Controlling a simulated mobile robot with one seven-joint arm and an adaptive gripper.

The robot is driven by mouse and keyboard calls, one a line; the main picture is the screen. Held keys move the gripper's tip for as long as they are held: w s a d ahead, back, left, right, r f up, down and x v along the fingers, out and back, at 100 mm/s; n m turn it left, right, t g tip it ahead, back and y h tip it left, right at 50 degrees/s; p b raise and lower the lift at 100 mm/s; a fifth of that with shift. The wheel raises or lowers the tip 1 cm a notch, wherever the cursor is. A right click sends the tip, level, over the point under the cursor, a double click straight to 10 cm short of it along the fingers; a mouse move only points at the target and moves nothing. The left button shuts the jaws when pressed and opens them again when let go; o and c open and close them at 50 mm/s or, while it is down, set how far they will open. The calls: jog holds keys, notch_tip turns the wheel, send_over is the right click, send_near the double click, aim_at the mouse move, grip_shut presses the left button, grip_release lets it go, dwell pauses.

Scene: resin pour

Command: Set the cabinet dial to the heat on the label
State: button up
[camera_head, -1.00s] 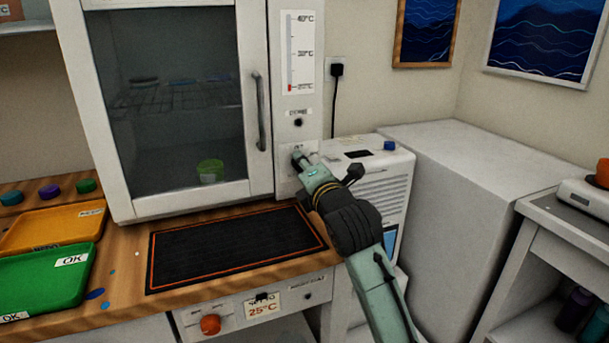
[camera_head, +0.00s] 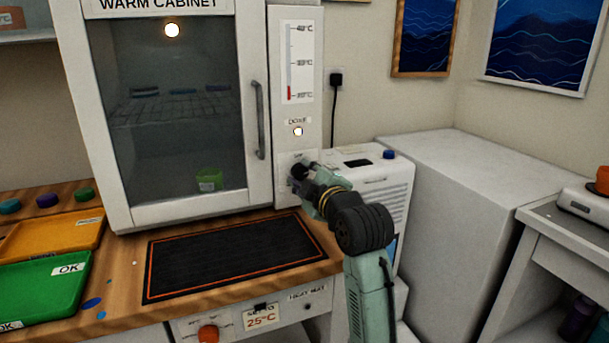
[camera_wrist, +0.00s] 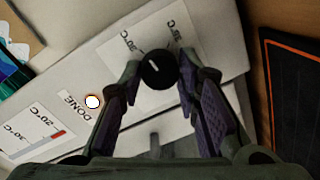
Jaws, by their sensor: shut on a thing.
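The warm cabinet (camera_head: 125,208) stands on the bench with its glass door closed. Its black dial (camera_head: 297,172) sits low on the right-hand panel, partly hidden by my gripper (camera_head: 307,178) in the head view. In the wrist view the dial (camera_wrist: 158,70) is between my fingertips (camera_wrist: 158,82), which are shut on it. A short white mark shows on its face; the printed heats around it are too partly seen to read its setting. The label (camera_head: 262,316) on the bench front reads 25°C. The DONE lamp (camera_head: 298,132) glows. The gauge (camera_head: 298,60) shows a short red bar near its bottom.
A black mat (camera_head: 235,255) lies before the cabinet. Green (camera_head: 45,285) and orange (camera_head: 60,235) trays lie at left. An orange knob (camera_head: 208,334) is on the bench front. A white appliance (camera_head: 375,190) stands right of the cabinet.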

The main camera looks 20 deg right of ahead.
jog(key=m+p, duration=0.1)
jog(key=m, duration=0.4)
jog(key=shift+y, duration=0.3)
jog(key=m+p, duration=0.2)
jog(key=m, duration=0.3)
jog(key=shift+d, duration=0.1)
dwell(0.3)
jog(key=o, duration=1.2)
jog(key=shift+c, duration=0.2)
jog(key=s+d, duration=0.1)
jog(key=s, duration=1.1)
jog(key=shift+r, duration=0.2)
